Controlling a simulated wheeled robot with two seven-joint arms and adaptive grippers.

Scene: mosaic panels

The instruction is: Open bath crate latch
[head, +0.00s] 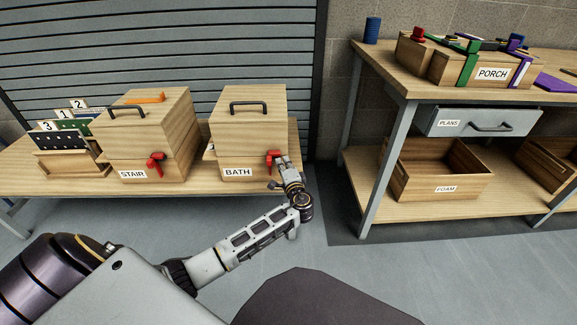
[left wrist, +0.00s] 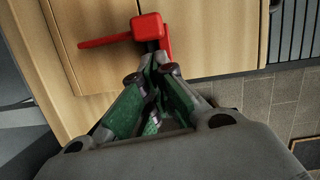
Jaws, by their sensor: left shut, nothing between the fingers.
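The bath crate (head: 250,125) is a wooden box with a dark handle on its closed lid and a BATH label (head: 238,172). It stands on the low bench. Its red latch (head: 273,158) is on the front face near the right edge. In the left wrist view the latch (left wrist: 147,27) shows a square knob, an arm to the left and an arm pointing down. My left gripper (head: 281,160) is shut and empty, with its fingertips (left wrist: 154,62) right at the latch's lower arm. Whether they touch cannot be told. My right gripper is not in view.
The stair crate (head: 150,140) with its own red latch stands left of the bath crate. Numbered panels (head: 70,125) stand in a rack farther left. A workbench (head: 390,80) with a drawer and open crates is at the right. Floor between is clear.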

